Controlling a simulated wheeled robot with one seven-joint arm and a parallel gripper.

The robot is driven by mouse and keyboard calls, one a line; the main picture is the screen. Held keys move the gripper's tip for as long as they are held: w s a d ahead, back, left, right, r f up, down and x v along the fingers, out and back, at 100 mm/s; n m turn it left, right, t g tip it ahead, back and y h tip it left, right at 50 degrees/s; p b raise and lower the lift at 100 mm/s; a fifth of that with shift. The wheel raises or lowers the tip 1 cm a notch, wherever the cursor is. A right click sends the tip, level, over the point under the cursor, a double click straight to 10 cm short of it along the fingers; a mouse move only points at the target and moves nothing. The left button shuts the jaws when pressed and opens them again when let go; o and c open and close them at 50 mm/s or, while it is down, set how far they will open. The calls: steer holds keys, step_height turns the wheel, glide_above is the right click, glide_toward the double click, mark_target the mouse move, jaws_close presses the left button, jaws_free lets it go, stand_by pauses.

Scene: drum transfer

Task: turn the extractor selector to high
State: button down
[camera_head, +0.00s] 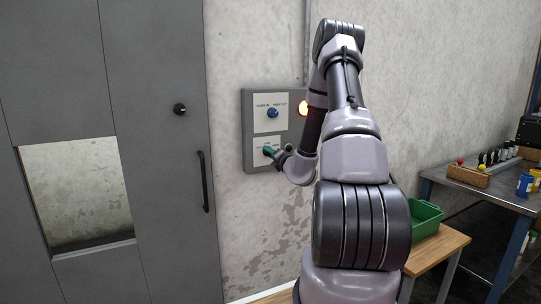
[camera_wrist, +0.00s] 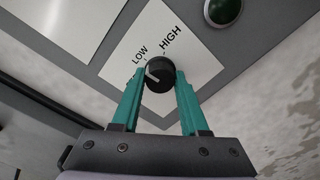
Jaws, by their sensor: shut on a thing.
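The extractor selector (camera_wrist: 159,76) is a round black knob with a pale pointer mark, on a white plate (camera_wrist: 195,55) lettered LOW and HIGH. In the wrist view its pale mark lies on the lower left side of the knob; which setting it indicates I cannot tell. My gripper (camera_wrist: 159,80) has teal fingers, one on each side of the knob, shut on it. In the head view my gripper (camera_head: 270,151) reaches the lower plate of the grey wall panel (camera_head: 247,128), and the knob is mostly hidden there.
A blue knob (camera_head: 272,113) sits on the panel's upper plate, with a lit orange lamp (camera_head: 304,108) to its right. A grey door (camera_head: 165,200) with a black handle is on the left. A wooden table (camera_head: 440,243) with a green crate (camera_head: 424,222) stands at the right.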

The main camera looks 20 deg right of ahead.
steer(key=m, duration=1.3)
stand_by(0.4)
steer(key=shift+c, duration=2.1)
jaws_free()
steer(key=s, duration=1.1)
steer(key=shift+d, duration=0.2)
